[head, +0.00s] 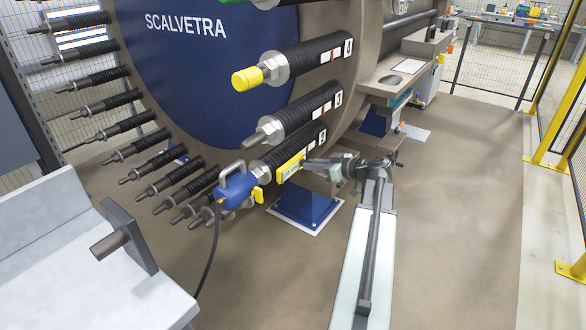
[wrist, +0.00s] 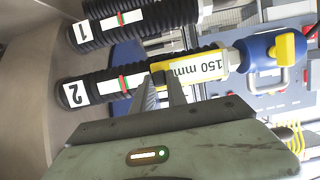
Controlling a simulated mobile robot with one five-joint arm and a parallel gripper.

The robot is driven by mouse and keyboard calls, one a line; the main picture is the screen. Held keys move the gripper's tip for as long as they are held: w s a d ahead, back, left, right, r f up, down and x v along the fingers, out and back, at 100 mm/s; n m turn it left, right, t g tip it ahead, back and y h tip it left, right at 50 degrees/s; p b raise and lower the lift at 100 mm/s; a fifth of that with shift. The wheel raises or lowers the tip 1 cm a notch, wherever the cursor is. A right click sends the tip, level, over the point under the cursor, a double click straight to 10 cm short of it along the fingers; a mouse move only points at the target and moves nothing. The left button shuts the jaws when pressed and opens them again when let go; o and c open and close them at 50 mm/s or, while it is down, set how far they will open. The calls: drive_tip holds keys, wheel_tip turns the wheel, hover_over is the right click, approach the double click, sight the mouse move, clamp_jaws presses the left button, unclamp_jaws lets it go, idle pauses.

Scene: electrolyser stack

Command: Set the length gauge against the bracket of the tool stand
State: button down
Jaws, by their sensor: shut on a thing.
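The length gauge (head: 290,168) is a yellow bar with a pale label; the wrist view shows it marked "150 mm" (wrist: 205,67). My gripper (head: 306,163) is shut on it near one end, with both fingers (wrist: 166,82) at the bar's left part in the wrist view. The gauge lies alongside the black ribbed sleeve of rod 2 (wrist: 115,84), close to the blue tool (head: 238,188) at the rod's end; whether it touches them I cannot tell. The tool stand (head: 70,265) is at the lower left of the head view, with a dark upright bracket plate (head: 130,235) bearing a short peg.
The blue tool has a handle, a yellow lever and a black cable (head: 208,255) hanging to the floor. Several sleeved rods project from the large SCALVETRA end plate (head: 200,60); one has a yellow cap (head: 246,79). Floor at right (head: 460,220) is clear up to yellow posts.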

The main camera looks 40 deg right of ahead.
drive_tip(key=shift+s+d, duration=0.2)
drive_tip(key=shift+s, duration=0.85)
drive_tip(key=shift+s+d, duration=0.1)
drive_tip(key=shift+s, duration=0.15)
drive_tip(key=s, duration=0.2)
drive_tip(key=s+d, duration=0.1)
drive_tip(key=shift+s, duration=0.35)
idle(1.6)
